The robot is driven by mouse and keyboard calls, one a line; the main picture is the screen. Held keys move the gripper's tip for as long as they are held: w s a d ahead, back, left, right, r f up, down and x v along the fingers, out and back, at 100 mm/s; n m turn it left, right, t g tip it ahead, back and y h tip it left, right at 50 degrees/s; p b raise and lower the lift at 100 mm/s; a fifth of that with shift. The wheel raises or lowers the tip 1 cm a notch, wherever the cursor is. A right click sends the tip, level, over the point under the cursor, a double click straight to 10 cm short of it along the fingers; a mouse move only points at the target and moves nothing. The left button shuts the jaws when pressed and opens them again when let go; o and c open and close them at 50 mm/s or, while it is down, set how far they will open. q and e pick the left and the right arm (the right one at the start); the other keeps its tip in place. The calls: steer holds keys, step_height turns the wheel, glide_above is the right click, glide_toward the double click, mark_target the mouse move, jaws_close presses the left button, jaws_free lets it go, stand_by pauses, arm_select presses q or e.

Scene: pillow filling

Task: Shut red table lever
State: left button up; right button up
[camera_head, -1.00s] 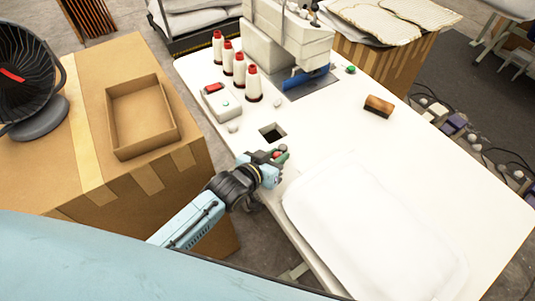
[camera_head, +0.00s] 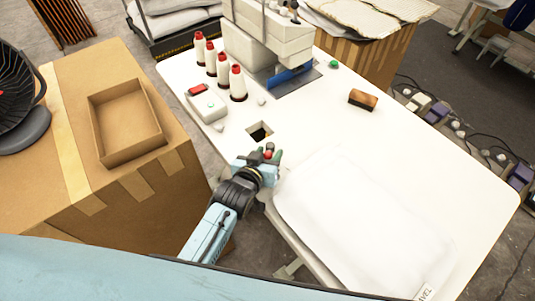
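A small red knob (camera_head: 268,155), which looks like the red table lever, shows at the near left edge of the white table (camera_head: 330,120), just below the square hole. My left gripper (camera_head: 271,157) is right at it, with dark fingertips close around or beside the knob. The gripper hides most of the lever, so its position is unclear. I cannot tell whether the fingers grip it. My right gripper is not in view.
A white pillow (camera_head: 355,220) lies right of the gripper. A control box (camera_head: 207,105) with a red switch, several thread spools (camera_head: 237,84) and a sewing machine (camera_head: 275,40) stand behind. A cardboard box (camera_head: 105,185) with an open tray (camera_head: 125,120) is left. A brush (camera_head: 363,99) lies at right.

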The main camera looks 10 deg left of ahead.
arm_select(q)
steer(key=shift+s+f, duration=0.1)
steer(key=shift+s+a, duration=0.1)
steer(key=shift+s, duration=0.35)
steer(key=v, duration=1.2)
steer(key=shift+r, duration=0.25)
steer(key=shift+s, duration=0.15)
